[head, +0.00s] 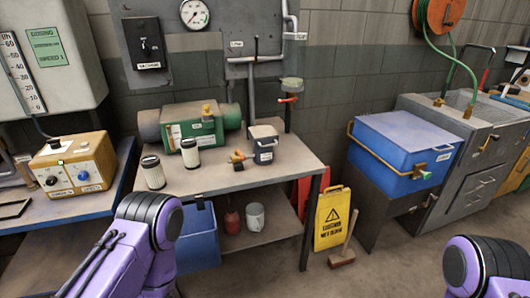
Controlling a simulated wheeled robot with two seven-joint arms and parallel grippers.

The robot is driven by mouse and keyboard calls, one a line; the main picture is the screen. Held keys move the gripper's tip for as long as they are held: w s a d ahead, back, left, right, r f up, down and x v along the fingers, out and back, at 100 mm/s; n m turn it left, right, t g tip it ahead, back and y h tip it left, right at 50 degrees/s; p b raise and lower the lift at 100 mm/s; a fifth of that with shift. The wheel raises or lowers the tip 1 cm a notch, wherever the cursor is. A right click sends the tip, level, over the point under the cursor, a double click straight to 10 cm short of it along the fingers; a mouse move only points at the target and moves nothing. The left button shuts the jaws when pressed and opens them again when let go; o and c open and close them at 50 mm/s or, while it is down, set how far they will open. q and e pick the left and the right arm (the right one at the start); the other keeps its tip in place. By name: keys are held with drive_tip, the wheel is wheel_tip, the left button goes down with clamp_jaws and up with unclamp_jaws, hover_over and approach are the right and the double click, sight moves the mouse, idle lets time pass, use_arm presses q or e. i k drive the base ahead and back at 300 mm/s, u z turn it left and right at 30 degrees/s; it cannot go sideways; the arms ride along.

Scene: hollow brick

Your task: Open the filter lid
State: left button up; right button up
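A green housing (189,127) with a white label and a small yellow part on top lies on the grey table, joined to a thick green pipe along the wall. Two white filter cartridges with dark ends stand in front of it, one left (153,172) and one nearer the housing (190,153). A blue box (400,150) with a closed blue lid and a brass latch stands on the right. I cannot tell which lid is the filter lid. My purple arm links show at the bottom left and bottom right; neither gripper is in view.
A dark grey container (264,150) and small orange and brass fittings (238,157) are on the table (220,182). A yellow wet-floor sign (331,218) and a broom head (342,258) stand right of it. A yellow control box (75,163) is at left. Open floor lies at the lower right.

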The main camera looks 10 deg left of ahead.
sight(261, 137)
drive_tip(key=z, duration=0.25)
drive_tip(key=i, duration=0.9)
drive_tip(key=u, duration=0.6)
